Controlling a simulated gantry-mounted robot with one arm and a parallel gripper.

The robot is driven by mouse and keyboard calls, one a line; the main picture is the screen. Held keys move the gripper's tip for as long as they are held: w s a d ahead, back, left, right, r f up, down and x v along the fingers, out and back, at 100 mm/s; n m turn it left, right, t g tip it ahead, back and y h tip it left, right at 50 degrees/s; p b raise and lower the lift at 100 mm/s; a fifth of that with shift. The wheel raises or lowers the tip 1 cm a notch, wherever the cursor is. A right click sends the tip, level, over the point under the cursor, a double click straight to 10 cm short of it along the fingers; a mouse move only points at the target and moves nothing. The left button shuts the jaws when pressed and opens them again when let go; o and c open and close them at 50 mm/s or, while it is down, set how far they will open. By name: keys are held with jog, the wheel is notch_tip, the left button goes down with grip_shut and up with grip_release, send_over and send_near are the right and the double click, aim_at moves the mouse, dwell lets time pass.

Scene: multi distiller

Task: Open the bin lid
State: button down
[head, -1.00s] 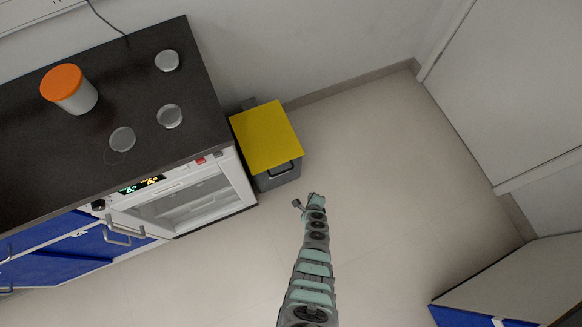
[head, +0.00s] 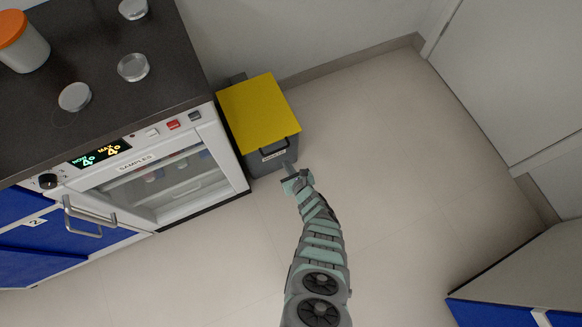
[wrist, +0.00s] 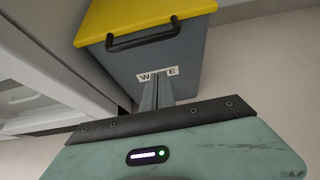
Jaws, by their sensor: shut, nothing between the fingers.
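The grey bin (head: 270,163) has a yellow lid (head: 258,112), which lies shut on top. The bin stands on the floor beside the white sample fridge. A dark handle (wrist: 143,39) sits at the lid's front edge, and it also shows in the head view (head: 274,150). A white label (wrist: 158,74), partly hidden, is on the bin's front. My gripper (wrist: 156,82) is shut and empty, its fingers pointing at the bin's front below the handle. In the head view my gripper (head: 289,168) is just in front of the bin. I cannot tell whether the fingertips touch it.
The sample fridge (head: 165,175) and dark counter (head: 110,80) are close on the left. Several jars stand on the counter, one with an orange lid (head: 11,28). Open floor (head: 400,170) lies to the right. Another cabinet (head: 530,275) is at the lower right.

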jog(key=w, duration=0.1)
jog(key=w+a+r, duration=0.1)
jog(key=w+r, duration=0.1)
jog(key=w, duration=0.1)
jog(key=shift+a, duration=0.2)
dwell(0.7)
jog(key=shift+s+f, duration=0.1)
